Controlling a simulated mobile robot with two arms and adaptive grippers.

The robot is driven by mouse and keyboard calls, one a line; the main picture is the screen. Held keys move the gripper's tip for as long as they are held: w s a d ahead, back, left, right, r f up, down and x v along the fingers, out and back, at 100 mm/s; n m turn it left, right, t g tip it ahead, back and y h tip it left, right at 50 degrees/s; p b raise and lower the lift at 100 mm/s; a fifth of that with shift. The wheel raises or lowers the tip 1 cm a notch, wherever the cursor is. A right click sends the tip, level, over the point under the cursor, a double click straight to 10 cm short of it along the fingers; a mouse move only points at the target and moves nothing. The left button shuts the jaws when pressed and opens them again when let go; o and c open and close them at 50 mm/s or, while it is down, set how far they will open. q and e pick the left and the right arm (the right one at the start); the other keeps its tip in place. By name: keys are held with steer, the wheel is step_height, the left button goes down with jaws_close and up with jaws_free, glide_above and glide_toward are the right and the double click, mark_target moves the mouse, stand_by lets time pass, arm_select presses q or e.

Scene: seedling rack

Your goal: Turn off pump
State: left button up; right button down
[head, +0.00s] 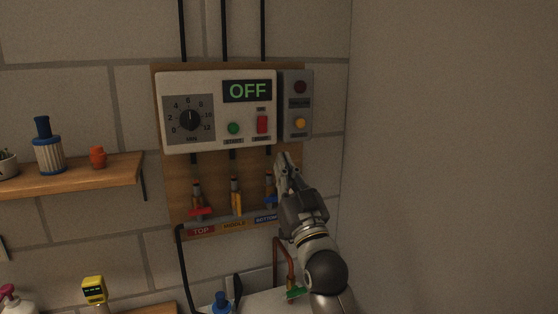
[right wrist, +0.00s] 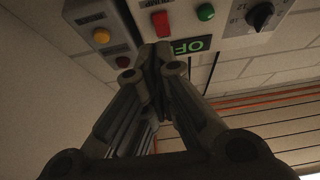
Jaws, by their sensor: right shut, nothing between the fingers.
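The pump control box (head: 206,137) is a white panel on a wooden board on the wall. Its display (head: 247,91) reads OFF in green. A dial (head: 190,120), a green button (head: 233,128) and a red switch (head: 262,124) are on its face. My left gripper is not in view.
A grey box (head: 297,132) with a dark red lamp and a yellow lamp adjoins the panel. Below are the red valve (head: 200,211), yellow valve (head: 236,200) and blue valve (head: 270,200). A wooden shelf (head: 120,173) at left holds a blue-capped filter (head: 48,150) and an orange item (head: 97,157).

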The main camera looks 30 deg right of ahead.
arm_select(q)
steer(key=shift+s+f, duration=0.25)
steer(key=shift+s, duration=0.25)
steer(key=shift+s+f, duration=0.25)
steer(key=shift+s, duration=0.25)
arm_select(e)
steer(key=shift+v, duration=1.1)
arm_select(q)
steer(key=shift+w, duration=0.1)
